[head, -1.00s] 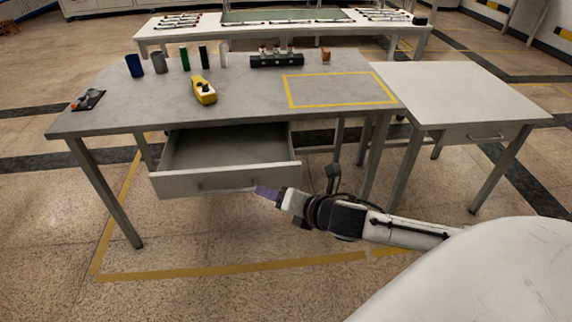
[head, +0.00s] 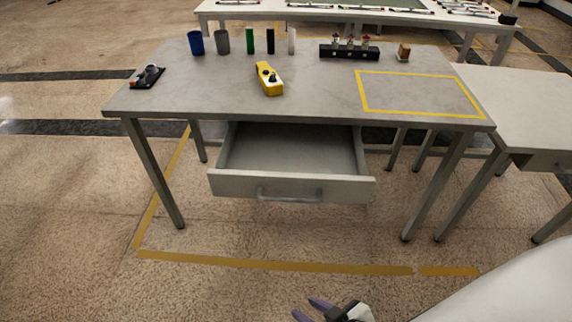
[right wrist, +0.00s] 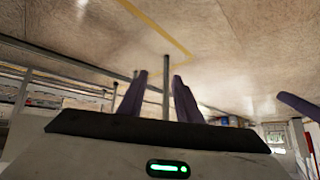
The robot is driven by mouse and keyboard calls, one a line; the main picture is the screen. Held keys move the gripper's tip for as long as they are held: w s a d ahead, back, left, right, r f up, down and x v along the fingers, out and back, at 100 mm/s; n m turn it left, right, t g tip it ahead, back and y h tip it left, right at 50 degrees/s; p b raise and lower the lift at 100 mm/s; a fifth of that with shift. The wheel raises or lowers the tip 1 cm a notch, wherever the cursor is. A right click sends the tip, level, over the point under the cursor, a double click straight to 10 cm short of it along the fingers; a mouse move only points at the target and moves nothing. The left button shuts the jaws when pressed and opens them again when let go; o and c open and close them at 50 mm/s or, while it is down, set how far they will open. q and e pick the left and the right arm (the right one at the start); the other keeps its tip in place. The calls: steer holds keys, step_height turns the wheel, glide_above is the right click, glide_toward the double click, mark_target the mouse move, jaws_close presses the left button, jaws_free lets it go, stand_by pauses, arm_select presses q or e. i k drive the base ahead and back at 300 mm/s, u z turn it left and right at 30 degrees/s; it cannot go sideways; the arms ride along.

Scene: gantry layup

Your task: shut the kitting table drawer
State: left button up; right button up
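The kitting table (head: 320,95) is grey, and its drawer (head: 230,184) is pulled out toward me. The drawer's inside looks empty, and its bar handle (head: 290,195) is on the front panel. My right gripper (head: 305,307) is at the bottom of the head view, apart from the drawer and nearer to me. Its two purple fingers are spread with nothing between them; they also show in the right wrist view (right wrist: 159,85). A purple finger-like piece at the right edge of that view looks like part of my left gripper (right wrist: 298,106); its opening is hidden.
On the tabletop stand several cylinders, a yellow device (head: 269,80), a black rack (head: 349,52) and a small dark tray (head: 148,78). A white side table (head: 525,110) adjoins at right. The floor before the drawer is clear.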

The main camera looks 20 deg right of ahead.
mark_target(302, 163)
steer(key=z, duration=0.5)
steer(key=i, duration=0.8)
steer(key=z, duration=0.5)
steer(key=k, duration=0.5)
steer(key=z, duration=2.05)
steer(key=k, duration=0.85)
steer(key=u, duration=1.5)
steer(key=i, duration=0.5)
